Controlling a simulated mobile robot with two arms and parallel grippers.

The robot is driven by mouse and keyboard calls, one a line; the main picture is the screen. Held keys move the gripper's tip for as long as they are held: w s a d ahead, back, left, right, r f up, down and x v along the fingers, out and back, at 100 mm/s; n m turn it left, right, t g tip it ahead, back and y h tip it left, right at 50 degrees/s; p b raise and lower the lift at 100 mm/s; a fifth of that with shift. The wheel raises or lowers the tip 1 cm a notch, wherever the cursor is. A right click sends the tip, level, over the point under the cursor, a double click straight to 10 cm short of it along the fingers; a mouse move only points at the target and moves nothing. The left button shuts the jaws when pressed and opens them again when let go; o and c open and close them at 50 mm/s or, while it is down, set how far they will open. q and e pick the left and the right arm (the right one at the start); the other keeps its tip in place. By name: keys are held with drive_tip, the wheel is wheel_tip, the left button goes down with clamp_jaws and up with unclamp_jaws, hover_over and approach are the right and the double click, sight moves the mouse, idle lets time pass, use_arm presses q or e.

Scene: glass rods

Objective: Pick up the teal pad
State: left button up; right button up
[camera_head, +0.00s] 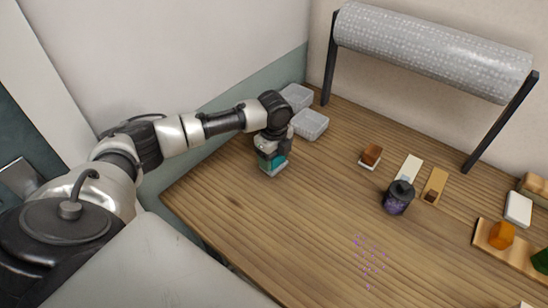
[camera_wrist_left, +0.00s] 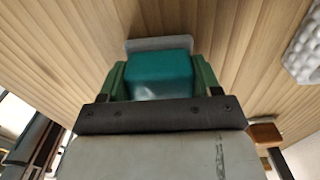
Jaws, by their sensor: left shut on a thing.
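The teal pad (camera_head: 278,161) is at the far left part of the wooden table, between the fingers of my left gripper (camera_head: 272,166). In the left wrist view the teal pad (camera_wrist_left: 160,80) fills the space between the two green fingers of the left gripper (camera_wrist_left: 161,82), which are shut on it. A light grey piece (camera_wrist_left: 158,44) shows at the pad's far edge, and a pale base shows under it in the head view. I cannot tell whether it is clear of the table. My right gripper is not in view.
Two clear containers (camera_head: 311,124) stand just behind the gripper. A dark purple jar (camera_head: 397,198), a brown block (camera_head: 371,155) and small boards (camera_head: 434,185) lie to the right. A grey roll (camera_head: 434,50) on black posts stands at the back. Purple specks (camera_head: 370,258) mark the front; the table's middle is clear.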

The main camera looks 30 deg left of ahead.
use_arm(q)
drive_tip(key=r, duration=0.4)
drive_tip(key=shift+d+r+b, duration=0.1)
drive_tip(key=shift+d+b, duration=0.25)
drive_tip(key=d+r+b, duration=0.1)
drive_tip(key=d+r, duration=0.5)
drive_tip(key=d, duration=0.5)
drive_tip(key=shift+r, duration=0.35)
